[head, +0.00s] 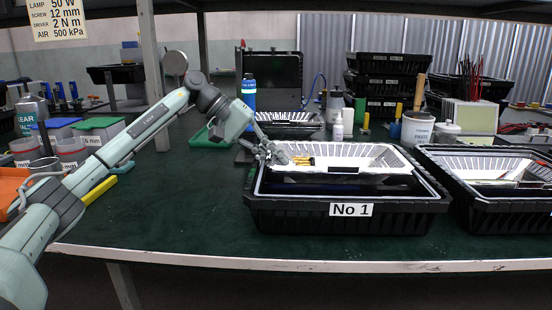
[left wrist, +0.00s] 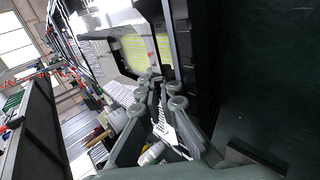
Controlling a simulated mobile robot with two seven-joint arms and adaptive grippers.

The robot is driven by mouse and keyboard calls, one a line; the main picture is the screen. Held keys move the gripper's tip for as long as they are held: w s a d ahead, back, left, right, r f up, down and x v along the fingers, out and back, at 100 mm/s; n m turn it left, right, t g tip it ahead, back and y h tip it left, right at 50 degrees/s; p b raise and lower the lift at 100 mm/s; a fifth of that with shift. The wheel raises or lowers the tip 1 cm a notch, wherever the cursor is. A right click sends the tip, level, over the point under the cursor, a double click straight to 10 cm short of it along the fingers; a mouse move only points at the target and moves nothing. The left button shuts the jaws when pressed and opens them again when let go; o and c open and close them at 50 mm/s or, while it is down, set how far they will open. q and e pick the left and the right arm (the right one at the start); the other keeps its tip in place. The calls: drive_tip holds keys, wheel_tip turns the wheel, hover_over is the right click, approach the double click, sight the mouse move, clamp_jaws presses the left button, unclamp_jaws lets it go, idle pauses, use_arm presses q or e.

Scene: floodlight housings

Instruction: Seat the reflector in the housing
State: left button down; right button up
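The white reflector (head: 372,152) with slotted sides is at the black housing labelled No 1 (head: 350,222). Its front edge shows above the housing rim, with a dark gap below, so it does not look flush. My left gripper (head: 272,153) is at the reflector's left end. In the left wrist view its fingers (left wrist: 162,88) are close together at the edge of the pale reflector (left wrist: 134,52), which shows yellow reflections. The fingers look shut on this edge, though the contact is partly hidden. My right gripper is not in view.
A second black housing (head: 480,218) with a pale slotted interior stands close on the right. Behind are another black tray (head: 285,128), a blue bottle (head: 249,92), stacked crates (head: 385,85) and a white pot (head: 417,128). The green bench top (head: 190,215) is clear at front left.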

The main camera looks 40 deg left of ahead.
use_arm(q)
drive_tip(key=shift+f, duration=0.15)
drive_tip(key=c, duration=1.7)
unclamp_jaws()
drive_tip(key=shift+o, duration=0.3)
drive_tip(key=shift+d+f, duration=0.1)
drive_tip(key=shift+f, duration=0.05)
drive_tip(key=shift+s+f, duration=0.1)
drive_tip(key=shift+f, duration=0.05)
drive_tip(key=v, duration=1.2)
drive_tip(key=shift+r, duration=0.65)
